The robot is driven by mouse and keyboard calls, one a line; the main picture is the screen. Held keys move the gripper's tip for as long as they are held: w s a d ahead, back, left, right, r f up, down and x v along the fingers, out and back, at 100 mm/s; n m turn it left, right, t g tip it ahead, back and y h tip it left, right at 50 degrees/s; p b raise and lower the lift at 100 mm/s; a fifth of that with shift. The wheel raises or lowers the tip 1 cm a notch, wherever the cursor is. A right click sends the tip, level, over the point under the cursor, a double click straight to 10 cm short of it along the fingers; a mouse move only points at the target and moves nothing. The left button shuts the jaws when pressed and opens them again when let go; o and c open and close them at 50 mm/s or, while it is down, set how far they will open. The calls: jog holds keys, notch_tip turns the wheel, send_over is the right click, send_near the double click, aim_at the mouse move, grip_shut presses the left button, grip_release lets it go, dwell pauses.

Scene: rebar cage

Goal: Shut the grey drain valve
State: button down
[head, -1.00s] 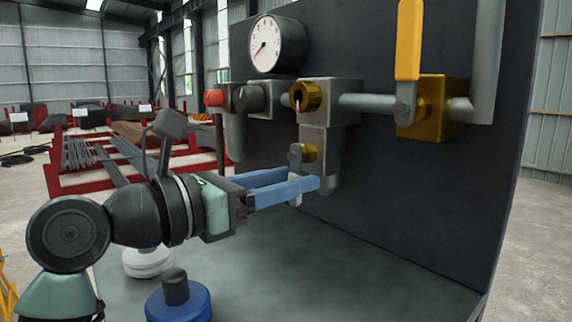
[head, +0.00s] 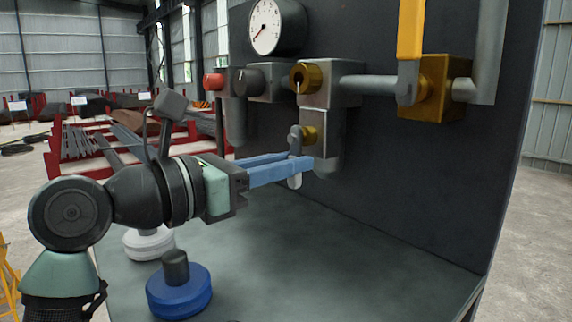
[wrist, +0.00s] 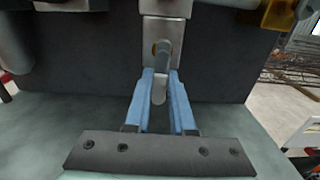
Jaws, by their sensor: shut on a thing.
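The drain valve is a small brass body (head: 310,135) on the lower part of the grey block, with a grey lever (head: 295,182) hanging straight down. My gripper (head: 300,162) reaches in from the left, its blue fingers shut on the lever. The lever's pale rounded end shows below the fingers in the head view. In the wrist view the lever (wrist: 160,90) stands between the fingertips of my gripper (wrist: 161,78). The fingers hide the lever's middle in the head view.
A yellow-handled valve (head: 411,30) is at the upper right. A round gauge (head: 266,27), a red knob (head: 212,82) and a brass fitting (head: 304,77) are above. A blue knobbed disc (head: 179,292) and a white one (head: 149,244) stand on the bench. The bench's right side is clear.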

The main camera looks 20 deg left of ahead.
jog(key=shift+f+b, duration=0.1)
jog(key=shift+b, duration=0.25)
jog(key=m+b, duration=0.1)
jog(key=b, duration=0.1)
jog(key=m+b, duration=0.2)
jog(key=shift+w+a+f+b, duration=0.1)
jog(key=shift+w+a+b, duration=0.1)
jog(key=shift+a+b, duration=0.15)
jog(key=r+m+b, duration=0.1)
jog(key=m+b, duration=0.1)
jog(key=m, duration=0.3)
jog(key=a+r+m+b, duration=0.1)
jog(key=m+b, duration=0.1)
jog(key=m, duration=0.2)
jog(key=w+r+m+b, duration=0.1)
jog(key=m+b, duration=0.1)
jog(key=m, duration=0.3)
jog(key=shift+w+a+r+m, duration=0.1)
jog(key=shift+a+r+m, duration=0.15)
jog(key=shift+a+m, duration=0.1)
jog(key=c, duration=0.8)
grip_release()
jog(key=shift+o, duration=0.2)
